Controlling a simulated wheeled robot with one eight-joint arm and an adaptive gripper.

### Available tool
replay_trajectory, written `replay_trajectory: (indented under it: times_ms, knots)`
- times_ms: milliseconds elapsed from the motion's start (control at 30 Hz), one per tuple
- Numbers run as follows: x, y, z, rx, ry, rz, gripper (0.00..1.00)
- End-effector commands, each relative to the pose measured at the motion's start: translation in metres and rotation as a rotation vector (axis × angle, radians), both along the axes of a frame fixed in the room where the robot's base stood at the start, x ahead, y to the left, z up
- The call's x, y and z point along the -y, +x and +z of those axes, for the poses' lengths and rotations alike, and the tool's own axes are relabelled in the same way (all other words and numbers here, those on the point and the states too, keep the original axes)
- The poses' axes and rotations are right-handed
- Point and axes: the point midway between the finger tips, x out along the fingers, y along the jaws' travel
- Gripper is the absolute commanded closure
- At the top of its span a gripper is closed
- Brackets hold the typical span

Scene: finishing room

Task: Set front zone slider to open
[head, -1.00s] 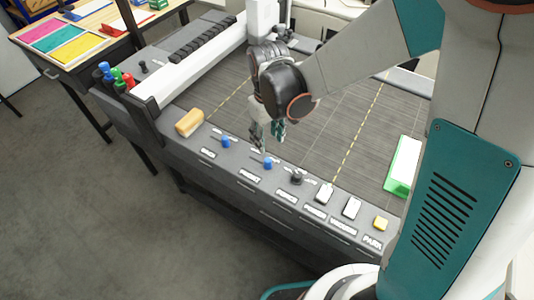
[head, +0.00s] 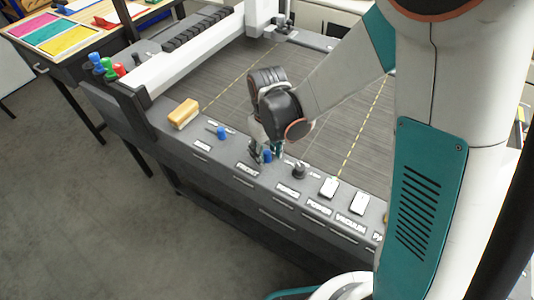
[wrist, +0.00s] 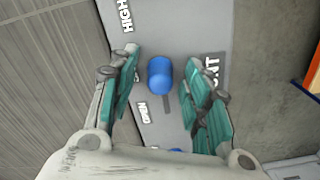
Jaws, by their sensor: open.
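The front zone slider has a blue knob (head: 267,156) above the FRONT label (head: 247,170) on the machine's front panel. In the wrist view its blue knob (wrist: 160,75) stands between my fingers with a gap on each side. A dark slot runs from the knob towards the picture's bottom, beside the OPEN mark (wrist: 143,112). Another mark beside the knob is mostly hidden by my left finger. My gripper (head: 264,151) is open and low over the panel around the knob; it also shows in the wrist view (wrist: 159,80).
Another blue slider knob (head: 221,133) is to the left, near a tan block (head: 184,113). A black knob (head: 299,170) and two white switches (head: 329,187) are to the right. The grey cutting bed (head: 350,125) lies behind the panel.

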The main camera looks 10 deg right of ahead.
Motion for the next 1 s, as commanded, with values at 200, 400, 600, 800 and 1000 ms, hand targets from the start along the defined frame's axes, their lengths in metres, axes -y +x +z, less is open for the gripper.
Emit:
replay_trajectory:
  times_ms: [200, 400, 600, 800, 1000]
  knots:
    - [0.0, 0.0, 0.0, 0.0, 0.0, 0.0, 0.63]
    - [0.0, 0.0, 0.0, 0.0, 0.0, 0.0, 1.0]
    - [-0.004, 0.003, 0.0, 0.0, 0.0, 0.001, 1.0]
    - [-0.031, 0.024, -0.001, 0.0, 0.0, 0.003, 1.0]
    - [-0.051, 0.04, 0.0, 0.0, 0.0, 0.001, 1.0]
